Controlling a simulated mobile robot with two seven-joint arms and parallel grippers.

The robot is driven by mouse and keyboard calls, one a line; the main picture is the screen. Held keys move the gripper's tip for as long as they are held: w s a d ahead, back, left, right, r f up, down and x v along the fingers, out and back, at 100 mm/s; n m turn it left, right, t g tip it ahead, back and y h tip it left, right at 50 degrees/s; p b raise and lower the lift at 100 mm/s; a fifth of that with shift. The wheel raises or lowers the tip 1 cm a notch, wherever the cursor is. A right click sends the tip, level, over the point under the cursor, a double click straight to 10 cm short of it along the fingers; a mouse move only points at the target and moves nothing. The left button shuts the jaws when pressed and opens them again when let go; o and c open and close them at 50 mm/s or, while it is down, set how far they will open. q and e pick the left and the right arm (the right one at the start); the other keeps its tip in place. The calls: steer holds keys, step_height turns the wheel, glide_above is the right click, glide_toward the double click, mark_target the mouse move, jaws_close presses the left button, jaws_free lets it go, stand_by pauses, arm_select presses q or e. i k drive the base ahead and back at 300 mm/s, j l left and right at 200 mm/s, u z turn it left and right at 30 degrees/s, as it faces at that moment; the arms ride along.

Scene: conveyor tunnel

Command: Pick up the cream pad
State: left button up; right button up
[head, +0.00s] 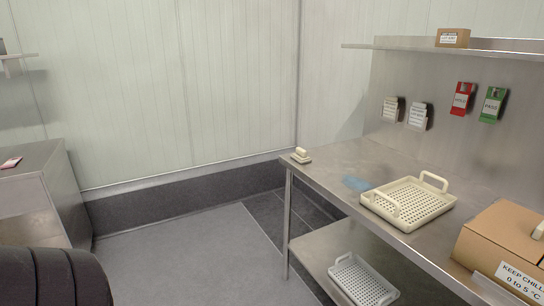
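A small cream pad (301,156) with a raised block-like grip on top lies at the far left corner of the steel table (338,162) on the right. It is close to the table's edge, and nothing touches it from above. Neither of my grippers is in view.
A cream perforated tray (409,205) with two handles, a flat blue item (356,183) and a cardboard box (503,243) are on the table. Another tray (361,283) is on the lower shelf. An upper shelf (480,47) overhangs the back. The floor (190,262) before the table is clear.

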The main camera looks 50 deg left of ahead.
mark_target(300, 155)
steer(key=u, duration=1.4)
steer(key=z, duration=0.4)
steer(key=i+j+z, duration=0.25)
steer(key=z, duration=0.15)
steer(key=i+j+z, duration=0.2)
steer(key=j+z, duration=0.2)
steer(key=i+j+z, duration=0.15)
steer(key=j, duration=0.2)
steer(key=i+j+z, duration=0.15)
steer(key=j, duration=0.25)
steer(key=i+j, duration=0.1)
steer(key=j, duration=0.25)
steer(key=i+j, duration=0.1)
steer(key=j, duration=0.2)
steer(key=i+j, duration=0.15)
steer(key=j, duration=0.2)
steer(key=i+j, duration=0.1)
steer(key=j, duration=0.2)
steer(key=z, duration=0.05)
